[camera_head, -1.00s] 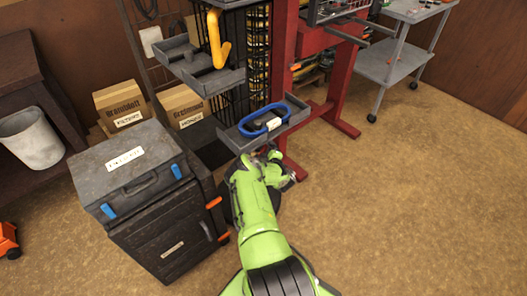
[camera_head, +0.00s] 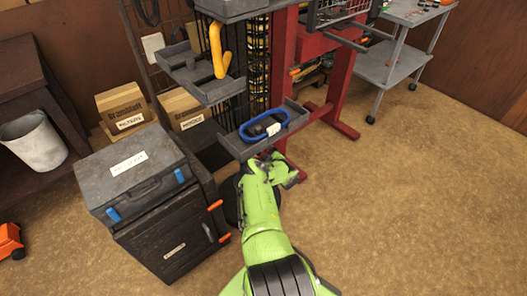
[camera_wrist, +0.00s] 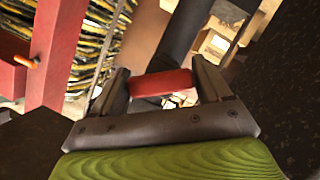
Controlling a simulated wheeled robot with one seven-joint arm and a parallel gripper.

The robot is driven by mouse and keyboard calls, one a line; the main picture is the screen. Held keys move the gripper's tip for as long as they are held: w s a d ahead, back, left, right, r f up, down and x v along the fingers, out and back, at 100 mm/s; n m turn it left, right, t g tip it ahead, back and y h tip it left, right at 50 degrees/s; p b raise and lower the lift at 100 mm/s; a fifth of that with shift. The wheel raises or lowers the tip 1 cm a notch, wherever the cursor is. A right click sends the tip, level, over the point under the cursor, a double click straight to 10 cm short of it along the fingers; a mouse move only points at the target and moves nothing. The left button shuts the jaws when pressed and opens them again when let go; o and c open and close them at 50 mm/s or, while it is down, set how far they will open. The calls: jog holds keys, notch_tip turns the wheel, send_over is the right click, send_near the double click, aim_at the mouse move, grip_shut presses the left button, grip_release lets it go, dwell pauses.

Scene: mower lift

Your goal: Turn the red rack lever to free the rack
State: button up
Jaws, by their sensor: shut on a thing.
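The red lever (camera_wrist: 165,83) shows in the wrist view as a short red bar lying crosswise between my two fingers. My gripper (camera_wrist: 160,78) is shut on it, with a dark finger on each side. In the head view my gripper (camera_head: 278,168) is just below the lowest grey tray of the rack (camera_head: 238,148), and the lever cannot be made out there. The lever's mount is not clearly visible in the wrist view.
A blue-rimmed item (camera_head: 265,124) sits in the low tray above my gripper. A yellow hooked piece (camera_head: 216,52) is at the upper tray. A red stand (camera_head: 340,100) is behind. A dark cabinet (camera_head: 165,240) stands left. The floor to the right is clear.

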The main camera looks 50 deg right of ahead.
jog(key=m+y, duration=0.1)
jog(key=m, duration=0.1)
jog(key=shift+m+y+p, duration=0.3)
jog(key=shift+y, duration=0.1)
jog(key=shift+f+m+y+b, duration=0.15)
jog(key=shift+m+y+b, duration=0.3)
jog(key=shift+m, duration=0.25)
jog(key=shift+m+y+b, duration=0.35)
jog(key=shift+m+b, duration=0.15)
jog(key=o, duration=1)
jog(key=shift+c, duration=0.2)
